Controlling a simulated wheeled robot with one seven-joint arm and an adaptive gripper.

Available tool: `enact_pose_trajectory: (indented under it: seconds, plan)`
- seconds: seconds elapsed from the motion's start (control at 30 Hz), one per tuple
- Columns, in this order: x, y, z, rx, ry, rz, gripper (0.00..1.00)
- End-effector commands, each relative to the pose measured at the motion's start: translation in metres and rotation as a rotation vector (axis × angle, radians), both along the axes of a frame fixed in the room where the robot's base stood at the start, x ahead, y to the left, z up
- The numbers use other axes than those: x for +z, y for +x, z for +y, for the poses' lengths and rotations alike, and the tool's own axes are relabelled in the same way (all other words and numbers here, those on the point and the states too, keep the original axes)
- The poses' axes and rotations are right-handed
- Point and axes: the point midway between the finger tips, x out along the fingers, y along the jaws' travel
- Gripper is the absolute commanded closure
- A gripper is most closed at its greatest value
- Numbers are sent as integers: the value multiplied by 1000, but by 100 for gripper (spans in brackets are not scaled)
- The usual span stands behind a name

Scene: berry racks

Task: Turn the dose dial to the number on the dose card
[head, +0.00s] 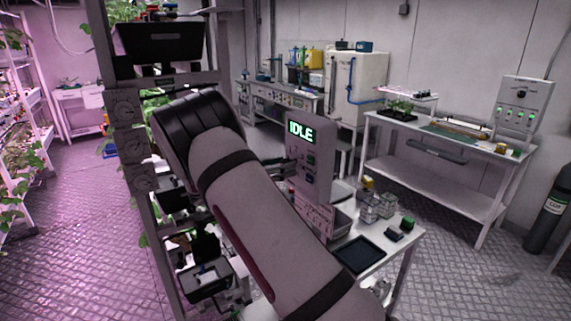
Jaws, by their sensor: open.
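No dose dial or dose card can be made out for certain. A grey control box (523,108) at the right, above the back bench, has a dark round knob (520,94) on its upper face and several small green lights below. I cannot tell whether this knob is the dose dial, and no number on it is readable. My arm crosses the middle of the view and covers part of that machine's surroundings.
A white bench (450,165) stands along the right wall, with a plant tray (398,112) on it. A nearer table holds a black tray (358,255) and small jars. A gas cylinder (548,220) stands far right. Metal floor (465,280) is open between the tables.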

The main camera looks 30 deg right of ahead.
Motion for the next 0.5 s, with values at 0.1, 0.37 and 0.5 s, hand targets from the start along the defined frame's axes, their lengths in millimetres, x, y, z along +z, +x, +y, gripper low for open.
enact_pose_trajectory:
  seconds: [0.1,0.37,0.5]
  plan:
    - [0,0,-7,-1,0,0,55]
    - [0,0,-9,0,0,0,55]
    - [0,0,-9,0,0,0,75]
